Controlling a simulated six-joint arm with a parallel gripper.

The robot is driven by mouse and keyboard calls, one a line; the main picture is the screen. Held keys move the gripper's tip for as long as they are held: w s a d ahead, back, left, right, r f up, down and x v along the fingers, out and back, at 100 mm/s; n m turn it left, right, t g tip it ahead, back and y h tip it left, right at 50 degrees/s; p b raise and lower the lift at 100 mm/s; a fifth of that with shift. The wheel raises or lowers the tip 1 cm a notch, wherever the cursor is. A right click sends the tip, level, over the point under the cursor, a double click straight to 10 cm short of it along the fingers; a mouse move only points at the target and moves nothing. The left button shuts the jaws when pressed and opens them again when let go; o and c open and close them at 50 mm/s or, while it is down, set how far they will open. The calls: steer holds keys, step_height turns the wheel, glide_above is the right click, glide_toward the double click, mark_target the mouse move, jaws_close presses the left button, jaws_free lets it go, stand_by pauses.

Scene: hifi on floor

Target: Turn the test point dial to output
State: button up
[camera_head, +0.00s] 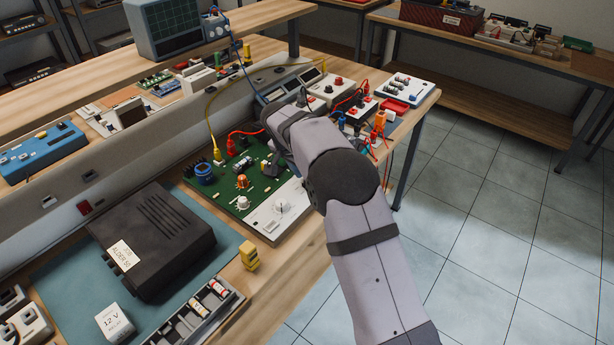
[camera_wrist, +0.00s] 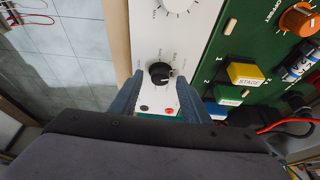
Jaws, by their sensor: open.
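The small black dial (camera_wrist: 160,72) sits on a white panel (camera_wrist: 150,42), with small printed labels around it that are too blurred to read. A pale mark on the dial seems to point toward the right. In the wrist view my gripper (camera_wrist: 157,84) is open, its two blue-grey fingers on either side of the dial near the panel. I cannot tell whether they touch it. In the head view the arm covers the gripper and the black dial. The white panel also shows there (camera_head: 270,222) beside the green circuit board (camera_head: 217,190).
A larger scaled dial (camera_wrist: 178,4) is above the black one. Yellow stage block (camera_wrist: 246,74) and orange knob (camera_wrist: 298,19) stand to the right. A red socket (camera_wrist: 169,111) is between the fingers. A black box (camera_head: 152,240) and yellow block (camera_head: 249,255) are nearby on the bench.

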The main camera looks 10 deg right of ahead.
steer(key=v, duration=0.6)
steer(key=shift+r+b, duration=0.35)
steer(key=shift+b, duration=0.1)
steer(key=shift+s+a, duration=0.1)
steer(key=shift+s, duration=0.05)
steer(key=s+d+n+g+y+p, duration=0.1)
steer(key=s+d+n+p, duration=0.1)
steer(key=s, duration=0.9)
steer(key=s+d+f+n+g+y+p, duration=0.1)
steer(key=s+d+n+p, duration=0.2)
steer(key=s, duration=0.9)
steer(key=s+d+f+n+g+y+p, duration=0.1)
steer(key=s+n, duration=0.3)
steer(key=s, duration=0.7)
steer(key=shift+s+d+p, duration=0.3)
steer(key=shift+d+p, duration=0.4)
steer(key=shift+d, duration=0.1)
steer(key=shift+f, duration=0.1)
